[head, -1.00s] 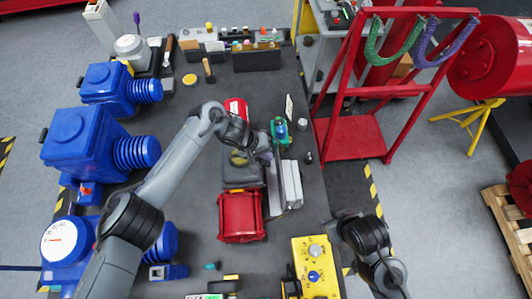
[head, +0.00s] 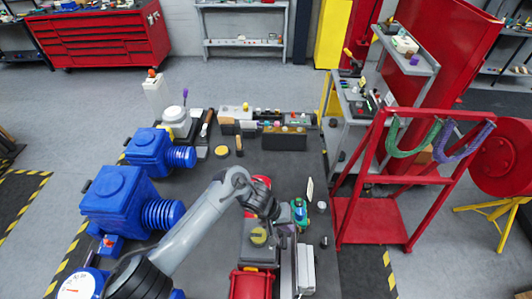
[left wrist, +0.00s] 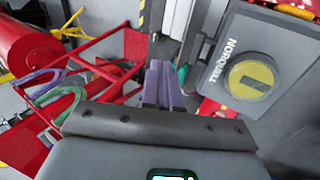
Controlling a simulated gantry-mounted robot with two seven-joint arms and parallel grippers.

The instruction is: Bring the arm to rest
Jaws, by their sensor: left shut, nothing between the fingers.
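My left arm (head: 200,228) reaches in from the lower left over the dark workbench (head: 222,175). My left gripper (head: 284,236) hangs above the bench, beside a grey box (head: 256,252) with a round yellow dial. In the left wrist view the purple-grey fingers (left wrist: 163,84) are together and hold nothing. The grey box (left wrist: 240,100) shows there to the right of the fingers, apart from them. I cannot tell the exact height of the fingers above the bench. My right gripper is outside both current views.
Blue valve actuators (head: 120,198) line the bench's left side. A red bin (head: 250,284), pale upright blocks (head: 304,268) and a green-blue item (head: 299,211) sit near the gripper. A red frame with hoses (head: 380,215) stands to the right. The bench's middle-left is clear.

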